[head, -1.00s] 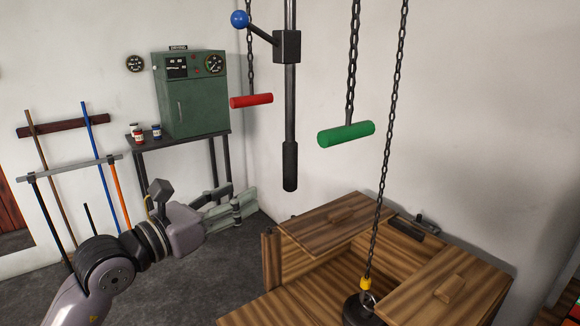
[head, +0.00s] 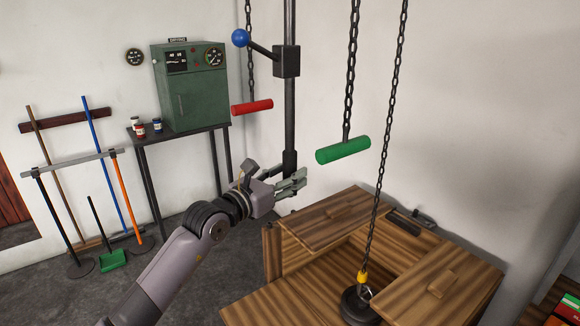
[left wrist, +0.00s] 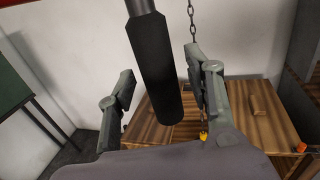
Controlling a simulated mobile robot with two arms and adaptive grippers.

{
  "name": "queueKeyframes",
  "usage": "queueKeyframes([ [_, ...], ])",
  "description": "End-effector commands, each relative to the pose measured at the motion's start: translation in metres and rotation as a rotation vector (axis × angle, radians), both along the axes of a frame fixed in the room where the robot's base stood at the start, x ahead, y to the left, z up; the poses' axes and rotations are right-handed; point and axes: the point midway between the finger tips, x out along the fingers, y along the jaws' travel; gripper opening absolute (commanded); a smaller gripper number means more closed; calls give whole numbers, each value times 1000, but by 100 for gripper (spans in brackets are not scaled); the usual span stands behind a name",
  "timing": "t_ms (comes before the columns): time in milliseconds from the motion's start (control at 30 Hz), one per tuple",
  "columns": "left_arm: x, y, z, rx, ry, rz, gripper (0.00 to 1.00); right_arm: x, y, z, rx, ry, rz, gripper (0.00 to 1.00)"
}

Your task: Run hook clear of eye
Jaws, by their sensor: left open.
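A hook with a yellow collar (head: 363,278) hangs at the lower end of a long dark chain (head: 384,150). It meets the metal eye (head: 368,293) on top of a dark round weight (head: 355,307) in the wooden box; whether it passes through the eye is too small to tell. My left gripper (head: 290,178) is open at the lower end of a vertical rod with a black grip (head: 290,160). In the left wrist view, the black grip (left wrist: 160,75) lies between the spread fingers, with a gap on each side. My right gripper is out of view.
A red handle (head: 252,107) and a green handle (head: 343,150) hang on chains beside the rod. A blue-knobbed lever (head: 241,38) sticks out from the rod's block. The wooden box (head: 318,222) stands below. A green cabinet (head: 191,88) is at the back left.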

Motion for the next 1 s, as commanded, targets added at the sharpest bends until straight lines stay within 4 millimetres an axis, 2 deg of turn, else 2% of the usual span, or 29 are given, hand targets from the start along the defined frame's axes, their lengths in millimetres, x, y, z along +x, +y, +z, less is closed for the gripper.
queueKeyframes([
  [200,10,-9,0,1,-1,0,47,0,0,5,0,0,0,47],
  [467,11,-9,0,1,-1,0,47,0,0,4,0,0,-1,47],
  [1000,11,-9,0,0,0,0,12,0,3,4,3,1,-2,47],
])
